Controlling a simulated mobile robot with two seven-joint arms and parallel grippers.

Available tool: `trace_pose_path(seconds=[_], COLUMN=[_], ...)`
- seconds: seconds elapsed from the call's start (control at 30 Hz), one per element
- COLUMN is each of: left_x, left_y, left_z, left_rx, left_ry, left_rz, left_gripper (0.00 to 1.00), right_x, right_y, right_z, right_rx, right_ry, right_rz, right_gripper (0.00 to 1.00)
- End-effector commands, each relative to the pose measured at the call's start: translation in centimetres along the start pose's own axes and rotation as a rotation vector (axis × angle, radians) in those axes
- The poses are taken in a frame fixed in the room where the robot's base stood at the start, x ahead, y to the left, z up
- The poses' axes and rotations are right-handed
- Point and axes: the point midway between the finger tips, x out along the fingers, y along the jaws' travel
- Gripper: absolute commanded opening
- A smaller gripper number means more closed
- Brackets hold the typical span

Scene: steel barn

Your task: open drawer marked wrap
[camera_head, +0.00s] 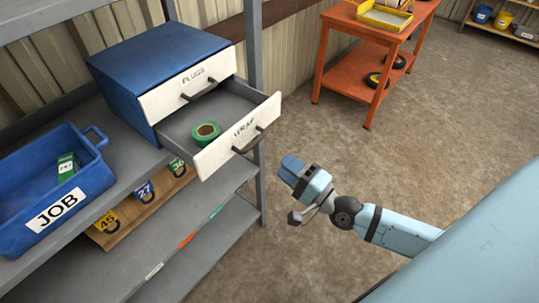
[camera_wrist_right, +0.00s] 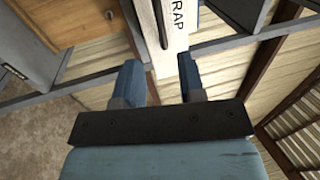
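The drawer marked WRAP (camera_head: 215,156) is the lower one in a small blue cabinet (camera_head: 145,75) and stands pulled well out. A green tape roll (camera_head: 206,132) lies in it. Its white front has a dark bar handle (camera_head: 248,142). My right gripper (camera_head: 291,168) is in front of the drawer, apart from the handle in the head view. In the wrist view the right gripper (camera_wrist_right: 160,85) has its fingers apart with nothing between them, and the white WRAP front (camera_wrist_right: 176,35) and the handle (camera_wrist_right: 159,22) lie beyond the fingertips. My left gripper is not in view.
A blue JOB bin (camera_head: 45,210) stands on the grey shelf left of the cabinet. A grey shelf post (camera_head: 262,185) stands close to the drawer front. An orange cart (camera_head: 355,75) is farther back; the floor between is clear.

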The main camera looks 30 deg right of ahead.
Motion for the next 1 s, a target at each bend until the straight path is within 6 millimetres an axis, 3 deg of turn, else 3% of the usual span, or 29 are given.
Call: trace_pose_path(seconds=[0.1, 0.3, 0.87, 1.0], left_x=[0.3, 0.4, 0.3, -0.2], left_y=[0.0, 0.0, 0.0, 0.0], left_z=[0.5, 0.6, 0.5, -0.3], left_rx=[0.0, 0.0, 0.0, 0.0], left_ry=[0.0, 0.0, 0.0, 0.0], left_rz=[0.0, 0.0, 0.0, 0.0], left_gripper=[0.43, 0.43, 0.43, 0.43], right_x=[-1.9, -3.3, -3.4, -3.5], right_y=[0.2, 0.0, 0.0, 0.6], right_z=[0.0, 0.0, 0.0, 1.3], right_rx=[-0.001, -0.001, -0.002, -0.125], right_ry=[-0.001, -0.001, 0.0, -0.02], right_rz=[0.002, 0.0, 0.0, 0.046], right_gripper=[0.36, 0.36, 0.36, 0.36])
